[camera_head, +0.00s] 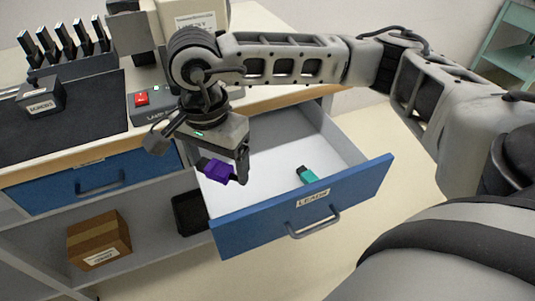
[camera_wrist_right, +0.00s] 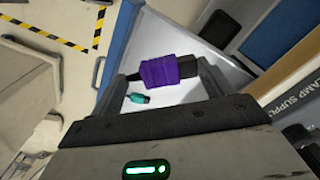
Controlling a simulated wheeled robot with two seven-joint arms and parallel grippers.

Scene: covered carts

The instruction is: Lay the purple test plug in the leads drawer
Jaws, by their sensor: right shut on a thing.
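The purple test plug (camera_head: 218,172) is held in my right gripper (camera_head: 222,172), over the left part of the open leads drawer. In the right wrist view the purple plug (camera_wrist_right: 172,72) lies between the two fingers, with dark ends sticking out. The leads drawer (camera_head: 282,150) is pulled out, with a white inside, a blue front and a "LEADS" label. A teal plug (camera_head: 307,175) lies on its floor near the front; it also shows in the right wrist view (camera_wrist_right: 138,98). My left gripper is not in view.
A shut blue drawer (camera_head: 95,180) is to the left. A red-switched lamp supply box (camera_head: 150,103), a black box (camera_head: 40,95) and a rack of dark tools (camera_head: 65,45) stand on the worktop. A cardboard box (camera_head: 98,238) sits on the lower shelf. Most of the drawer floor is bare.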

